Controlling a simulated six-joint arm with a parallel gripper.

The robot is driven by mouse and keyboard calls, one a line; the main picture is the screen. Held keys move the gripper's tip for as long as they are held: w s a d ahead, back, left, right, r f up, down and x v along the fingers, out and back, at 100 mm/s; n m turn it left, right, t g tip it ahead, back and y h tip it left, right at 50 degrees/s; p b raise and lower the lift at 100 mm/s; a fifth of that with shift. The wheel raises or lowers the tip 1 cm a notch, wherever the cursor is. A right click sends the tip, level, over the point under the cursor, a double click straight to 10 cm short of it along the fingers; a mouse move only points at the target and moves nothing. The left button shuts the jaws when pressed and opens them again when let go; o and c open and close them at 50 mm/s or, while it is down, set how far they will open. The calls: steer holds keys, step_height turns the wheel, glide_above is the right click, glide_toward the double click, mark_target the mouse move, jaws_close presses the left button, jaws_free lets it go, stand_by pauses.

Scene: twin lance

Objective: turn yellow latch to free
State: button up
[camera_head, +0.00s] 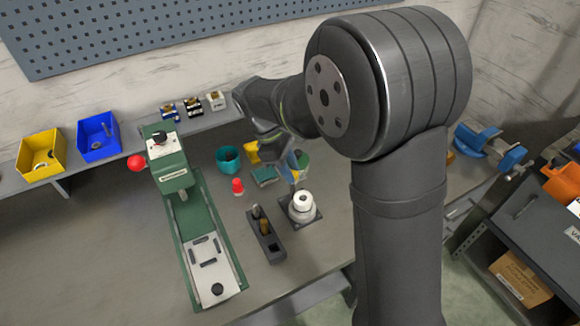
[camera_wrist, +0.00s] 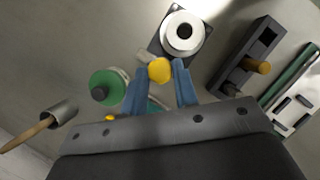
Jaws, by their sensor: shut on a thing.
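The rounded yellow knob of the latch (camera_wrist: 159,70) shows in the wrist view between the two blue fingers of my gripper (camera_wrist: 160,78). The fingers are shut on it from both sides. A teal part shows below the knob, between the fingers, mostly hidden by my gripper. In the head view my gripper (camera_head: 297,164) is low over the bench, partly behind my own arm. The latch cannot be made out clearly there, and its turn angle cannot be told.
A white round piece on a dark square base (camera_head: 302,207) stands close to my gripper. A dark slotted block (camera_head: 268,244), a red piece (camera_head: 238,187), a teal cup (camera_head: 228,159) and a green press (camera_head: 170,172) are to the left. A green cylinder (camera_wrist: 107,88) stands beside one finger.

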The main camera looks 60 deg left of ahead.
stand_by(0.4)
steer(key=o, duration=1)
steer(key=v, duration=1.7)
steer(key=shift+s+r, duration=0.1)
steer(key=shift+r, duration=0.1)
steer(key=shift+f, duration=0.1)
steer(key=x, duration=1.7)
steer(key=shift+f, duration=0.1)
